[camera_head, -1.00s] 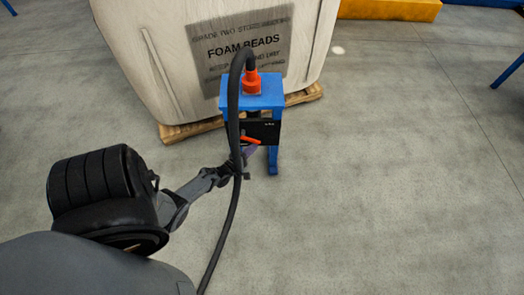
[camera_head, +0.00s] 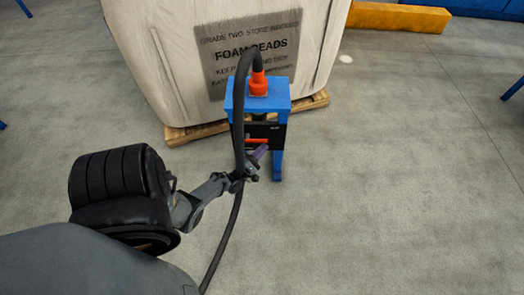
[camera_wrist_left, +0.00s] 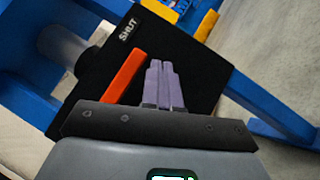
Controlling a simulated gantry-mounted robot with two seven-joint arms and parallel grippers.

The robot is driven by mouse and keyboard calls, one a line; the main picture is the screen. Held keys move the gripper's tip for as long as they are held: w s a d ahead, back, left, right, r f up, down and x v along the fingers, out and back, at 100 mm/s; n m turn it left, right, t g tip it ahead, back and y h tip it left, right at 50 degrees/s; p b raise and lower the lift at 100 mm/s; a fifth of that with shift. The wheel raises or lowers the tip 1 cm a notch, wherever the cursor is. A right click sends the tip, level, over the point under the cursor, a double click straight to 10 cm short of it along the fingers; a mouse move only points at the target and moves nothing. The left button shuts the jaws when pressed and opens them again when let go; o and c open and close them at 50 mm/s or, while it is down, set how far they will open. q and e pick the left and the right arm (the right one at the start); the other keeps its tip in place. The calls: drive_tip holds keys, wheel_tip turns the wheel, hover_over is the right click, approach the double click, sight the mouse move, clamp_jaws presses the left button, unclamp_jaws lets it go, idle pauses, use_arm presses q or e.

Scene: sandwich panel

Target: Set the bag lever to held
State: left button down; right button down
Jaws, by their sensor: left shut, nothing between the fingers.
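The orange lever (camera_head: 257,140) is on the black panel (camera_head: 272,130) of the blue stand, and looks roughly level in the head view. In the left wrist view the lever (camera_wrist_left: 125,76) slants across the panel, left of my fingers, below a white label reading SHUT (camera_wrist_left: 130,29). My left gripper (camera_head: 262,152) is in front of the panel, just below the lever. Its purple-grey fingers (camera_wrist_left: 162,78) are together and empty, beside the lever; I cannot tell whether they touch it. The lower end of the lever is hidden behind the gripper body. My right gripper is not in view.
The blue stand (camera_head: 262,99) carries an orange fitting (camera_head: 258,82) with a black hose (camera_head: 238,110) that passes in front of the gripper. A large FOAM BEADS bag (camera_head: 160,60) on a wooden pallet (camera_head: 195,132) stands behind.

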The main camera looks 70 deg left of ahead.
use_arm(q)
drive_tip(key=shift+f, duration=0.1)
idle(0.3)
drive_tip(key=s+d+f+b, duration=0.2)
drive_tip(key=d+f+b, duration=0.3)
drive_tip(key=f, duration=0.5)
drive_tip(key=shift+d+f, duration=0.35)
drive_tip(key=shift+d, duration=0.35)
drive_tip(key=shift+s+d+f, duration=0.1)
drive_tip(key=shift+d, duration=0.1)
drive_tip(key=shift+a, duration=0.1)
